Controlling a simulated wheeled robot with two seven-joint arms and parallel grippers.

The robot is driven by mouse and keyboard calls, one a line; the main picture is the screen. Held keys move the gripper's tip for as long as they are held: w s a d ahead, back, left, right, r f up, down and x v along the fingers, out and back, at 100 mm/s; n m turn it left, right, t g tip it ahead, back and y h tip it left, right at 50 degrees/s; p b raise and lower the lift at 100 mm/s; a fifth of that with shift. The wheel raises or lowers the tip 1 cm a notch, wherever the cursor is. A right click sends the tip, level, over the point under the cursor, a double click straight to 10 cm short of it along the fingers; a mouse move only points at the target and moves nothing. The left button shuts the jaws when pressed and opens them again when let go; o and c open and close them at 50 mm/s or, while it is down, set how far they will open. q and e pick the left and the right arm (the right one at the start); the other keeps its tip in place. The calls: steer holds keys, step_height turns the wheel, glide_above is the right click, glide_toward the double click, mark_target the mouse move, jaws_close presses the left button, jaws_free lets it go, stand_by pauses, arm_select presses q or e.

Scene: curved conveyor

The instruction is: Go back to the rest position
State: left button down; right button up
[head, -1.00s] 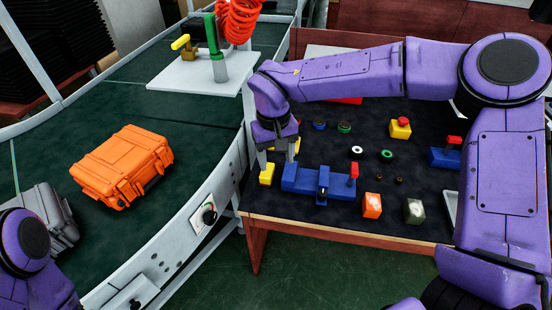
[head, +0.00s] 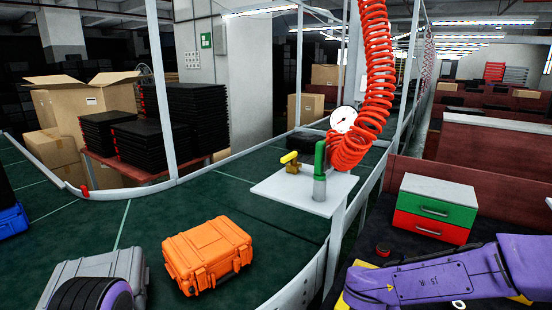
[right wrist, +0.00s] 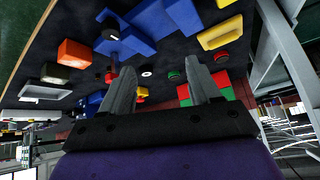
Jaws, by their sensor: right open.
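My right arm (head: 430,282) crosses the lower right of the head view above the dark work table; its gripper is out of that view. In the right wrist view my right gripper (right wrist: 160,90) is open, with nothing between its two grey fingers. Beyond the fingers lie the table's parts, among them a blue block (right wrist: 150,25), an orange block (right wrist: 75,53) and a yellow piece (right wrist: 220,33). Part of my left arm (head: 92,293) shows at the lower left of the head view; its gripper is out of view.
An orange case (head: 208,255) and a grey case (head: 95,268) stand on the green curved conveyor (head: 240,200). A white shelf (head: 290,195) carries valves beneath a red coiled hose (head: 365,85). A green and red drawer box (head: 435,208) stands on the table.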

steer(key=s+f, duration=0.2)
steer(key=f, duration=0.2)
steer(key=s+f+t, duration=0.1)
steer(key=s+f, duration=0.1)
steer(key=f, duration=0.2)
steer(key=s+d+f+t+b, duration=0.1)
steer(key=s+f, duration=0.1)
steer(key=f, duration=0.1)
steer(key=shift+d+f, duration=0.1)
steer(key=shift+f, duration=0.3)
steer(key=s+d+f+n+g, duration=0.1)
steer(key=s+f, duration=0.3)
steer(key=s, duration=0.4)
steer(key=s+d+f+n+g+y+b, duration=0.1)
steer(key=s+f+n, duration=0.1)
steer(key=s+f, duration=0.3)
steer(key=s+d+f+n+g+y, duration=0.1)
steer(key=s+f, duration=0.4)
steer(key=s, duration=0.6)
steer(key=shift+s+d+n+b, duration=0.15)
steer(key=shift+s+n+b, duration=0.15)
steer(key=shift+n, duration=0.3)
